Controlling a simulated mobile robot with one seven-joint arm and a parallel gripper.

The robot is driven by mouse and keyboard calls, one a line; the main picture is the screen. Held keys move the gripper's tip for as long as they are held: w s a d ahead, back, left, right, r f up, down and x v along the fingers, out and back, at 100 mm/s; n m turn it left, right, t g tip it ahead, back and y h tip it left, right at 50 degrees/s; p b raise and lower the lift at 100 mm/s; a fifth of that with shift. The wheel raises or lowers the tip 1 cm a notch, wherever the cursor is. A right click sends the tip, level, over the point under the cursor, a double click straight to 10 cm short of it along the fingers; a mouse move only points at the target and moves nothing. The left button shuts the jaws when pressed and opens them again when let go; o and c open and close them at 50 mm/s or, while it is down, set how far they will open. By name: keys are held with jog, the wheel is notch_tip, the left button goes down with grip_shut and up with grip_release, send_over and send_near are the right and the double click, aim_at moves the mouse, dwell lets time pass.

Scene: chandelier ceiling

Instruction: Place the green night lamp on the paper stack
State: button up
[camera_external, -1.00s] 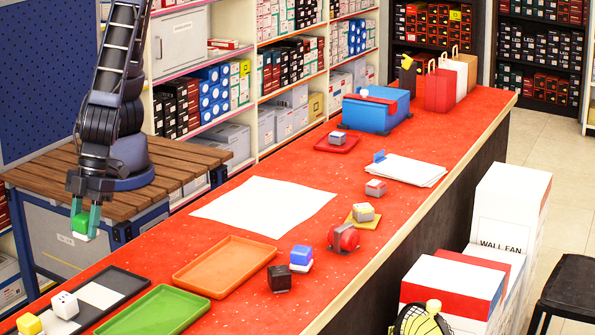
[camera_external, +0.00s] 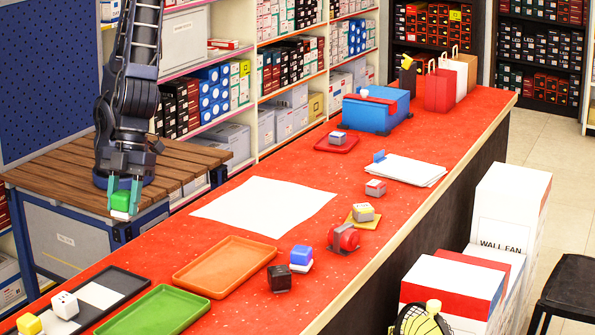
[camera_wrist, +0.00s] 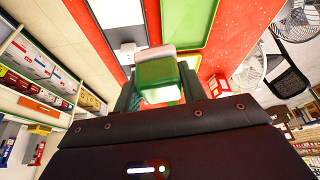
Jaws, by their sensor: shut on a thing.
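The green night lamp (camera_external: 120,201), a small green block with a white part under it, is held between the fingers of my gripper (camera_external: 124,200). It hangs in the air by the left edge of the red counter. In the wrist view the green lamp (camera_wrist: 158,75) sits between the fingers, its white part on the far side. The paper stack (camera_external: 408,171), white sheets with a blue object at its far left edge, lies on the counter well to the right of and beyond my gripper.
A single flat white sheet (camera_external: 265,206) lies mid-counter. An orange tray (camera_external: 230,265), green tray (camera_external: 155,311) and dark tray (camera_external: 125,286) lie nearer. Several small two-tone blocks, a red round object (camera_external: 343,238) and a blue box (camera_external: 376,112) also stand on the counter.

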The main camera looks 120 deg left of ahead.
jog(key=w+a+n+t, duration=0.2)
jog(key=w+a+n, duration=0.5)
jog(key=w+a, duration=2.2)
jog(key=w+a+r+n+t+y, duration=0.1)
jog(key=w+a+n, duration=0.1)
jog(key=a, duration=1.3)
jog(key=w+a+n+y, duration=0.1)
jog(key=w+a+n, duration=0.1)
jog(key=a, duration=1.3)
jog(key=n+y, duration=0.3)
jog(key=n, duration=0.2)
send_over(412, 169)
jog(key=s, duration=0.2)
jog(key=shift+t, duration=0.4)
notch_tip(412, 169, down, 20)
jog(key=shift+f, duration=0.1)
